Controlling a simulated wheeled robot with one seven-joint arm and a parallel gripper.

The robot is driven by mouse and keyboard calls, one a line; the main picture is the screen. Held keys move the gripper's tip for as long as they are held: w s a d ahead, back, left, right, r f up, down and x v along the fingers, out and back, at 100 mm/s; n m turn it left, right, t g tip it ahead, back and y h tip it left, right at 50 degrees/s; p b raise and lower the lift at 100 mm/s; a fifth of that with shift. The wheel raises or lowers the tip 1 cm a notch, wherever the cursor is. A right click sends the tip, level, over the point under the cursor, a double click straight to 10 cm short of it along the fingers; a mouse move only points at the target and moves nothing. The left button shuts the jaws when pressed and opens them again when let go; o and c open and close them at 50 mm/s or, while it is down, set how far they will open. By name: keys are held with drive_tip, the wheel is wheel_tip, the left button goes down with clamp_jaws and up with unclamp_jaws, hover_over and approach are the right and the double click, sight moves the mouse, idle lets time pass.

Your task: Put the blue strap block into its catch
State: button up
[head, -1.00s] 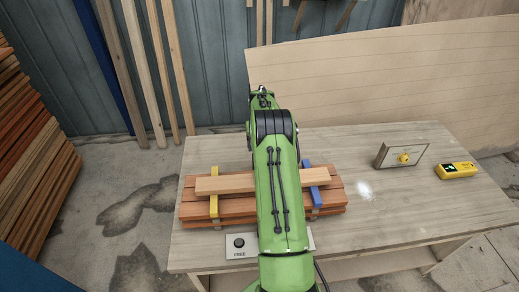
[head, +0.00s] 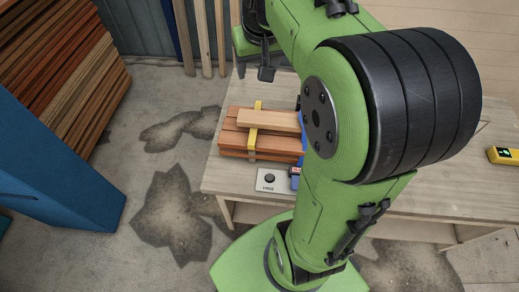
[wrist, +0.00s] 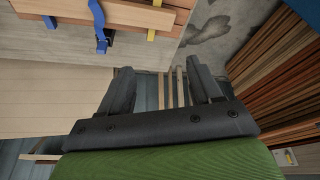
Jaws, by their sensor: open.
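The blue strap (wrist: 96,14) hangs over a stack of reddish boards in the wrist view. The blue block (wrist: 102,44) at its end lies against the pale bench, beside the stack. In the head view my arm covers most of the blue strap (head: 302,124). A small blue part shows low at the stack's front right; I cannot tell whether it is the block. The catch cannot be made out clearly. My gripper (wrist: 160,76) is open and empty, apart from the stack. In the head view its dark end shows above and behind the stack.
A yellow strap (head: 253,132) crosses the boards (head: 232,140) at left. A panel with a black button (head: 270,179) lies in front of the stack. A yellow device (head: 503,155) lies at the bench's right. Stacked timber (head: 65,75) stands at far left, with open floor between.

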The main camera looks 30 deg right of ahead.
drive_tip(key=s+a+f+n+t, duration=0.1)
drive_tip(key=s+a, duration=0.4)
drive_tip(key=s, duration=0.3)
drive_tip(key=s+a+f+n+y, duration=0.1)
drive_tip(key=s+a+f+n, duration=0.1)
drive_tip(key=s+a, duration=0.4)
drive_tip(key=s, duration=0.3)
drive_tip(key=shift+s+f+n+t, duration=0.2)
drive_tip(key=shift+f+n+t, duration=0.1)
drive_tip(key=shift+t, duration=0.1)
drive_tip(key=shift+s+d+r, duration=0.1)
